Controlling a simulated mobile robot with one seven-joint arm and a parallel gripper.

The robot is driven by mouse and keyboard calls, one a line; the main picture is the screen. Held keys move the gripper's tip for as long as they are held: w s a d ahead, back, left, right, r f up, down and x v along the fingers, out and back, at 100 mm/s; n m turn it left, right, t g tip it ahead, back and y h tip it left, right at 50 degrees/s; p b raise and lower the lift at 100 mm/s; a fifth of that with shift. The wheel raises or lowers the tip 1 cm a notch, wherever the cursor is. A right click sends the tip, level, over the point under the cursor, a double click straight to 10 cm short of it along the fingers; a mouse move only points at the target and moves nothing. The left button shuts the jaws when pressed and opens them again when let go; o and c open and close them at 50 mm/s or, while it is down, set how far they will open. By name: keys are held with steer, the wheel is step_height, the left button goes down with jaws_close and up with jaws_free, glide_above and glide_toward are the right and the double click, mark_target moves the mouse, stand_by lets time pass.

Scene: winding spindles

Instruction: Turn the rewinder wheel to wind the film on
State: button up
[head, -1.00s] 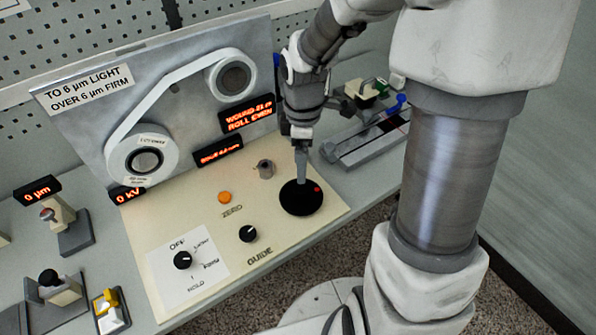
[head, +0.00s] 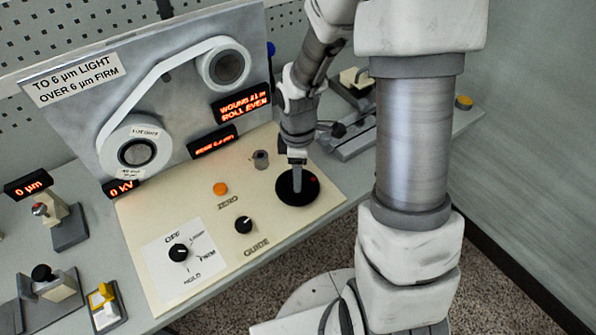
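The rewinder wheel is a black disc (head: 290,198) with a red dot on its right side, lying flat on the cream panel (head: 215,240). My gripper (head: 297,188) points down onto the disc, its fingertips at or just above the top. I cannot tell whether the fingers are open or shut, or whether they hold a knob. Behind the panel, white film runs from the lower left roll (head: 136,150) to the upper right roll (head: 226,66) on a grey board (head: 180,110). A lit display (head: 243,106) reads "WOUND", a blurred number, and "ROLL EVEN".
An orange button (head: 220,189), a GUIDE knob (head: 243,224) and an OFF/HOLD selector knob (head: 179,253) sit on the panel, left of the disc. A small metal post (head: 261,159) stands behind the disc. Small devices stand at the table's left.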

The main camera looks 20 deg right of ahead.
jaws_close()
steer(key=shift+m, duration=0.3)
steer(key=m+b, duration=0.1)
steer(key=m, duration=0.3)
steer(key=shift+m, duration=0.3)
steer(key=m+b, duration=0.1)
steer(key=m, duration=0.3)
steer(key=shift+m, duration=0.3)
steer(key=m, duration=0.5)
steer(key=shift+a, duration=0.1)
steer(key=shift+m, duration=2.5)
